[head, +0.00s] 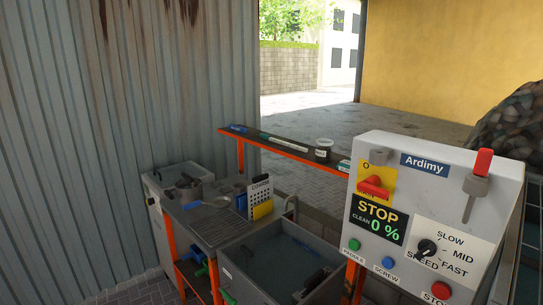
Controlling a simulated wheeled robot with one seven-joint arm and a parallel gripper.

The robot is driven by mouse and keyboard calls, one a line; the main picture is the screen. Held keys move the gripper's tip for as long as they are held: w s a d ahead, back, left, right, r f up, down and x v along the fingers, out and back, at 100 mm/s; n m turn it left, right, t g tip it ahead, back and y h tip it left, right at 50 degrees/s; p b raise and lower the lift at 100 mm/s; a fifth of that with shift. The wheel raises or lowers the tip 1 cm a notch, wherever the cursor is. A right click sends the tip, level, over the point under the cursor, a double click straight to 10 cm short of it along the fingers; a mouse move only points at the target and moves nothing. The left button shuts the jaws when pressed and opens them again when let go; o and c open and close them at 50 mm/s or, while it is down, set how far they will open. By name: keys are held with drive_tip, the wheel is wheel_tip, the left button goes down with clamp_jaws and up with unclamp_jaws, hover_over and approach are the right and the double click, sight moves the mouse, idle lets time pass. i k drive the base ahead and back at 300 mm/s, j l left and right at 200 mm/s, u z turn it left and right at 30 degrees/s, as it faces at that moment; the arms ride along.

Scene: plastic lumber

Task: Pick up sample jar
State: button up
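My gripper is not in view.
A control box (436,210) with a red lever stands close at the right. Below the shelf are a grey basin (262,247) and a metal counter (204,226) with pots and a white board. A blue item (237,128) lies on the shelf's left end. A corrugated wall (120,110) closes the left.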

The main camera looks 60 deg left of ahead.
sight(324, 147)
drive_tip(key=u, duration=1.95)
drive_tip(key=z, duration=2.45)
drive_tip(key=u, duration=2.45)
drive_tip(key=i+j, duration=0.3)
